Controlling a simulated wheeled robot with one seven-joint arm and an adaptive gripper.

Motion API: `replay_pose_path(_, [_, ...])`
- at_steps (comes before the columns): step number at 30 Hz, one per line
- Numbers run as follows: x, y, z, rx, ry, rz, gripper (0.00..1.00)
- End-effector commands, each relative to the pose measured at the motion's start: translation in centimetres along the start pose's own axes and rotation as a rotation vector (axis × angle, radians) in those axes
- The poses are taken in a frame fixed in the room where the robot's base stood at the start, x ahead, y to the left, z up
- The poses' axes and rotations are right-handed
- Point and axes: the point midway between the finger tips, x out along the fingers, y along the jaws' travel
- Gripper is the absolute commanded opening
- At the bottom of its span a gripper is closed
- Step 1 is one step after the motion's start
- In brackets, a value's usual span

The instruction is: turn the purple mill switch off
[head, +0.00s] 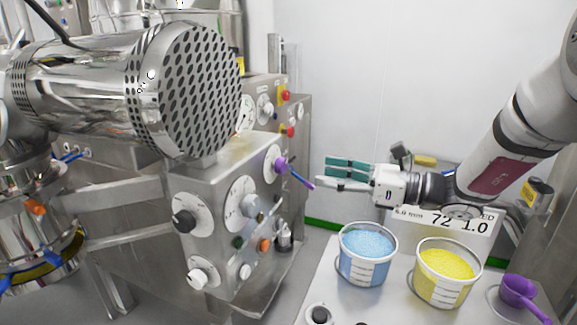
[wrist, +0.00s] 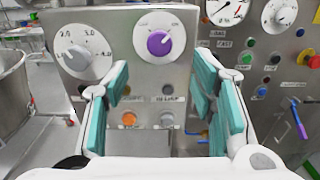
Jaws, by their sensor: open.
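The purple mill switch (wrist: 158,43) is a round knob on a white dial plate, on the steel panel ahead of my gripper in the wrist view. Labels sit at the plate's upper left and upper right, too small to read surely. Which one the knob points to I cannot tell. The switch also shows edge-on in the head view (head: 280,165). My gripper (head: 322,172) is open and empty, with teal pads. It is to the right of the panel, apart from the switch. In the wrist view its fingers (wrist: 159,82) stand below and either side of the knob.
A large white dial (wrist: 77,52) is left of the switch; orange (wrist: 129,119) and white (wrist: 167,119) controls sit below. A purple-and-blue lever (wrist: 299,120) is at right. A blue-filled tub (head: 367,255), yellow-filled tub (head: 445,275) and purple scoop (head: 518,290) stand on the bench.

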Motion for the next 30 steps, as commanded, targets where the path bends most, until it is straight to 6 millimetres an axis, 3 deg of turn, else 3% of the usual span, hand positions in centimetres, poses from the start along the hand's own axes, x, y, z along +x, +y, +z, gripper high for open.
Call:
replay_pose_path(9, [6.3, 0.2, 0.0, -0.001, 0.001, 0.005, 0.51])
replay_pose_path(15, [8.8, 0.1, 0.0, -0.002, 0.001, 0.002, 0.51])
replay_pose_path(28, [9.7, 0.1, 0.0, -0.002, 0.001, 0.001, 0.51])
replay_pose_path(30, [9.7, 0.1, 0.0, -0.002, 0.001, 0.001, 0.38])
